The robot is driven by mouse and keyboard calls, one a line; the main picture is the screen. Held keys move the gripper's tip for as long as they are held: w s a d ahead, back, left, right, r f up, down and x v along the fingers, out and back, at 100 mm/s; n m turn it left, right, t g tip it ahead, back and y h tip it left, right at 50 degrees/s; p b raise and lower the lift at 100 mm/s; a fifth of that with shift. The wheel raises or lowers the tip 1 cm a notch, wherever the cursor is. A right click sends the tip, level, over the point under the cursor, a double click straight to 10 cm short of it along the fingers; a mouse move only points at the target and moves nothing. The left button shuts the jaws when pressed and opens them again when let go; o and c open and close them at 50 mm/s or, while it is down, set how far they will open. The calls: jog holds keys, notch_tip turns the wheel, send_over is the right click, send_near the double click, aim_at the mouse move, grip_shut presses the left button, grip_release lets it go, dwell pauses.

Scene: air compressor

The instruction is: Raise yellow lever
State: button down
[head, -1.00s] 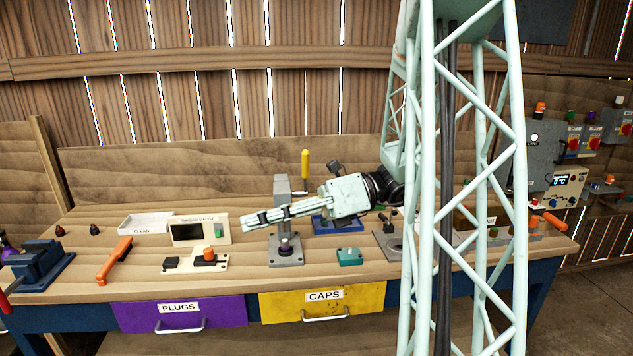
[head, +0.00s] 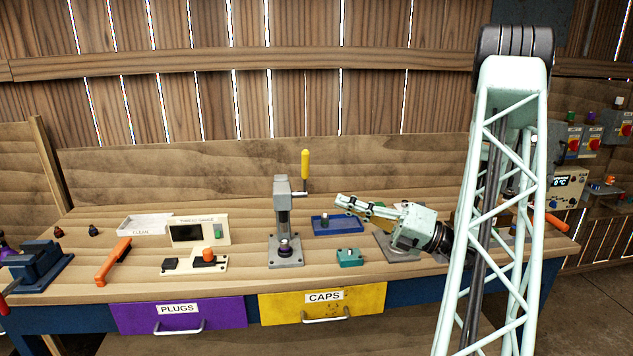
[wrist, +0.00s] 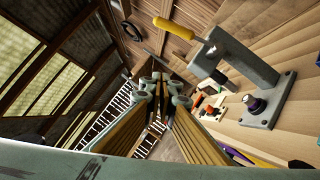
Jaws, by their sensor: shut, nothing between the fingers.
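The yellow lever (head: 306,165) stands upright on the right side of a grey press (head: 283,220) on the workbench. In the wrist view the yellow lever (wrist: 174,28) shows at the top, joined to the grey press (wrist: 243,70) on the right. A dark part sits at the foot of the press. My gripper (head: 341,202) is shut and empty, to the right of the press and lower than the lever, pointing left. Its closed fingers (wrist: 158,95) show in the middle of the wrist view. It is apart from the lever.
A blue tray (head: 335,226) lies behind and right of the press, and a teal block (head: 350,258) stands in front. A gauge box (head: 198,231) and orange-handled tool (head: 115,258) are to the left. Purple (head: 180,316) and yellow (head: 280,308) drawers front the bench.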

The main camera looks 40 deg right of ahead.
jog(key=shift+s+d+f+m+t+h, duration=0.2)
jog(key=shift+d+m+h, duration=0.1)
jog(key=shift+d, duration=0.35)
jog(key=shift+s+d+f+m+t+h, duration=0.2)
jog(key=shift+d+m, duration=0.1)
jog(key=shift+d, duration=0.3)
jog(key=shift+w+a, duration=0.1)
jog(key=shift+w, duration=0.05)
jog(key=b, duration=0.3)
send_near(305, 173)
jog(key=w+a+r, duration=0.2)
jog(key=w+a, duration=0.1)
jog(key=a, duration=0.2)
jog(key=shift+r, duration=0.25)
jog(key=shift+w+d+r+m+p, duration=0.15)
jog(key=shift+r+m+p, duration=0.3)
jog(key=shift+p, duration=1.2)
